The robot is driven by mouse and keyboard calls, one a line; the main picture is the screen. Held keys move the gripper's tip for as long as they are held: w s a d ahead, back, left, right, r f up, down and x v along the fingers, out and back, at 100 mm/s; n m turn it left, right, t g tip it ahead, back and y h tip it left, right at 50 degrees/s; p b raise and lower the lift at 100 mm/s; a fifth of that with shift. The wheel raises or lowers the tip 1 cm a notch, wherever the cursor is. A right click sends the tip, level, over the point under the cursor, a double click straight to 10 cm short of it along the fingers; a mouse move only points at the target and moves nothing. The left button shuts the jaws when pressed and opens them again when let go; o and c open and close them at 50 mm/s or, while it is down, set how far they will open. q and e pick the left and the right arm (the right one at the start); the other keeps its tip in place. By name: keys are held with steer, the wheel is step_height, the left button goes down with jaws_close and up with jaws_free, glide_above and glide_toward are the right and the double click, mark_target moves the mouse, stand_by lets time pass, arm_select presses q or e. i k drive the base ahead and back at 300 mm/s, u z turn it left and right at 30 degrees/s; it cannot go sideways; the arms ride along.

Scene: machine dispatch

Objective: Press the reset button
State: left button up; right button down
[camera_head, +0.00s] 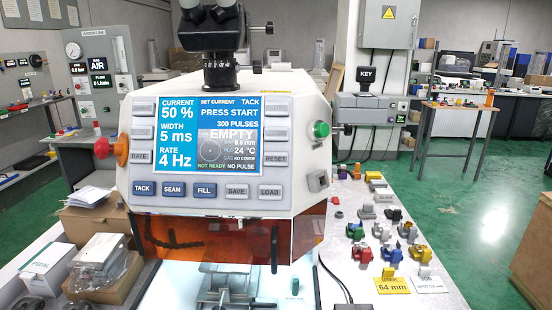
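The reset button (275,159) is a grey rectangular key labelled RESET, at the lower right of the screen on the machine's front panel. The machine (300,196) is a white console with a microscope on top. Its screen (210,135) reads PRESS START, 300 PULSES, EMPTY, NOT READY and NO PULSE. Nothing covers the reset button. Neither of my grippers shows in the head view.
An orange shield (190,240) hangs below. Cardboard boxes (95,222) stand left; small coloured parts (362,252) lie right.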

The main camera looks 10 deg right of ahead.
mark_target(270, 159)
steer(key=k, duration=0.5)
steer(key=u, duration=2.1)
steer(key=i, duration=1.65)
steer(key=z, duration=2.75)
